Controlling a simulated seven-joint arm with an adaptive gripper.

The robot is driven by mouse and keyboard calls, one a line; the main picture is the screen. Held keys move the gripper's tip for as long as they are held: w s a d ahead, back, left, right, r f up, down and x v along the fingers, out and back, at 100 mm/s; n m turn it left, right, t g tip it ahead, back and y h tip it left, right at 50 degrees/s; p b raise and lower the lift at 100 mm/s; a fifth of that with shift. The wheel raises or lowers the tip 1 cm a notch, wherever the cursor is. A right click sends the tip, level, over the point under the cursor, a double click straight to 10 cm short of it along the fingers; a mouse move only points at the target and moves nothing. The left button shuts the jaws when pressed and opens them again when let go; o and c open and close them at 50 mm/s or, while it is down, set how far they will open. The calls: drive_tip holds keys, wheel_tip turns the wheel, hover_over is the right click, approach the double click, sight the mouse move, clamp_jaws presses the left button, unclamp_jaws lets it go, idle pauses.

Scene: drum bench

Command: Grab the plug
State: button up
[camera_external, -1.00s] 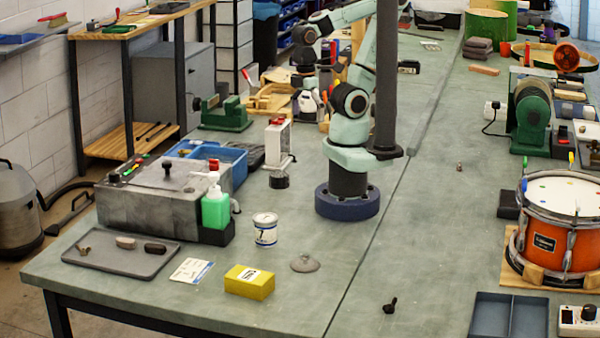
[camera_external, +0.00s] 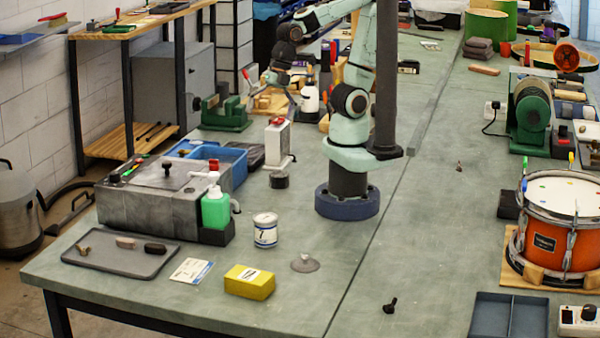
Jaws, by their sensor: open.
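A small white block with a black cord, which looks like a plug in a socket (camera_external: 493,110), stands on the right bench beside the green machine. It is too small to make out the plug itself clearly. My gripper (camera_external: 276,85) is far to its left, over the back left of the bench near the green vise (camera_external: 225,115). The gripper is open, and no held thing shows. Its fingers are small and partly lost against the clutter behind.
My gripper is close to a white bottle (camera_external: 309,97) and wooden pieces. A white upright device (camera_external: 279,143) stands nearer the camera. An orange drum (camera_external: 562,225) is at the right. The bench between my base and the drum is mostly clear.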

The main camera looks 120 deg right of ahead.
drive_tip(key=w+a+f+n, duration=0.4)
drive_tip(key=w+a+n, duration=0.25)
drive_tip(key=n, duration=0.25)
drive_tip(key=n+g+h, duration=0.1)
drive_tip(key=n+g, duration=0.3)
drive_tip(key=n, duration=0.5)
hover_over(306, 255)
wheel_tip(306, 255, down, 16)
drive_tip(key=shift+f, duration=0.2)
wheel_tip(306, 255, down, 6)
drive_tip(key=shift+f, duration=0.2)
clamp_jaws()
